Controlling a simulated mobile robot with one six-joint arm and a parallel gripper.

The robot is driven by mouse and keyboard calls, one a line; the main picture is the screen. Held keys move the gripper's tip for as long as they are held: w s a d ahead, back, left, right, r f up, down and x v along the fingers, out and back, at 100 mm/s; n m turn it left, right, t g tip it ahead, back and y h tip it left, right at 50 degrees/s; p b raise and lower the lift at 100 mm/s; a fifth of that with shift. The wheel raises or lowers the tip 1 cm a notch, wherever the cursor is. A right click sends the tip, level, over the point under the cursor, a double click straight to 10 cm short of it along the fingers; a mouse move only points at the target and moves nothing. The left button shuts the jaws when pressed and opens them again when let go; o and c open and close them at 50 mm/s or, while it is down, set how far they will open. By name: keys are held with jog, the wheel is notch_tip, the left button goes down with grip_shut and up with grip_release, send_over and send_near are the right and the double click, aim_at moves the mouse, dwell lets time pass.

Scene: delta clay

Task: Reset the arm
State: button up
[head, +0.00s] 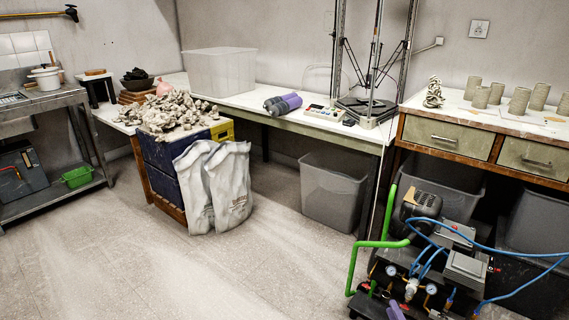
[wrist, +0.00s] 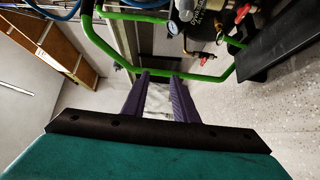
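My gripper (wrist: 160,82) shows in the wrist view as two dark purple fingers reaching away from a dark bar and a teal body. The fingers stand apart with a gap between them, and I see nothing held. Behind the fingertips are a green tube frame (wrist: 118,58) and floor. In the head view, small purple pieces at the bottom edge, by the compressor, look like my fingertips. The rest of my arm is out of that view.
The compressor (head: 425,205) with green handles and blue hoses stands at the lower right. A grey bin (head: 333,192) is under the long bench (head: 240,98). White sacks (head: 230,185) lean by a clay pile (head: 172,110). The floor (head: 170,265) at front left is clear.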

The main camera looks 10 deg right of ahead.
jog(key=w+a+r+g+y+p, duration=0.1)
jog(key=w+a+r+p, duration=0.25)
jog(key=a, duration=0.25)
jog(key=w+a+r+g+p, duration=0.1)
jog(key=w+a+r+p, duration=0.2)
jog(key=w+a+p, duration=0.3)
jog(key=a+m+g+p, duration=0.45)
jog(key=a+p, duration=0.25)
jog(key=a, duration=0.3)
jog(key=s+a+f+m+g+p, duration=0.1)
jog(key=s+a+m+g, duration=0.2)
jog(key=s, duration=0.8)
jog(key=s+a+f+m+g+p, duration=0.1)
jog(key=s+a+m+g+p, duration=0.1)
jog(key=s+m+g, duration=0.3)
jog(key=s+a+f+m+g+p, duration=0.1)
jog(key=s+a+m+g, duration=0.3)
jog(key=s+g, duration=0.5)
jog(key=s+p, duration=0.1)
jog(key=s, duration=0.7)
jog(key=shift+a+f, duration=0.25)
jog(key=shift+a, duration=0.05)
